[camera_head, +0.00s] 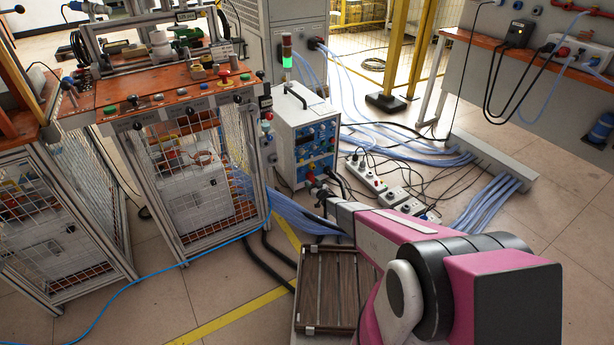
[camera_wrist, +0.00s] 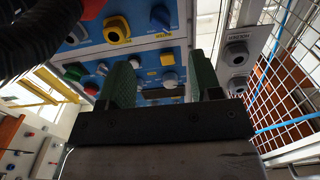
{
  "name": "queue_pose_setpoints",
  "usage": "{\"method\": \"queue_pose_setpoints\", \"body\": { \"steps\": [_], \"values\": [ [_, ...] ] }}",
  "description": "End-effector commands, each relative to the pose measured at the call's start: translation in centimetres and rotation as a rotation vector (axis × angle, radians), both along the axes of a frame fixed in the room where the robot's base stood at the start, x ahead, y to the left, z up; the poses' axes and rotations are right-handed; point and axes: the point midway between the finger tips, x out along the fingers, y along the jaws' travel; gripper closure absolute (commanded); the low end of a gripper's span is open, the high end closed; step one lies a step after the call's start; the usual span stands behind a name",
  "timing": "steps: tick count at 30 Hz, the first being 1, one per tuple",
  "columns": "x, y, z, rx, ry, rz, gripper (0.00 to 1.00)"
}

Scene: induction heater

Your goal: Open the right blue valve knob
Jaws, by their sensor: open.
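The heater cabinet (camera_head: 300,130) stands upright, with a blue control panel (camera_head: 316,145) on its front. I cannot tell which is the right blue valve knob. My gripper (camera_wrist: 162,85) is open, its two green fingers apart and pointing toward the panel, with no object held between them. Its fingers hide part of the panel. In the head view, the gripper itself is hard to make out near the cabinet's lower front.
Dark hoses (camera_wrist: 45,35) hang close to my gripper at the upper left. A wire mesh cage (camera_wrist: 285,90) stands at right. In the head view, a caged workbench (camera_head: 190,170) is left of the cabinet, and cables and power strips (camera_head: 366,174) lie on the floor to the right.

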Motion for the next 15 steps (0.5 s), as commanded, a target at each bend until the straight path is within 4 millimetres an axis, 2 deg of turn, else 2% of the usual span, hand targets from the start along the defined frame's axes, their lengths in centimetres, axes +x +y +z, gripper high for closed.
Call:
{"method": "queue_pose_setpoints", "body": {
  "steps": [5, 15],
  "values": [
    [1.6, 1.0, -0.1, -0.001, 0.001, -0.001, 0.42],
    [6.5, 4.2, -0.1, -0.001, 0.0, -0.001, 0.42]
  ]
}}
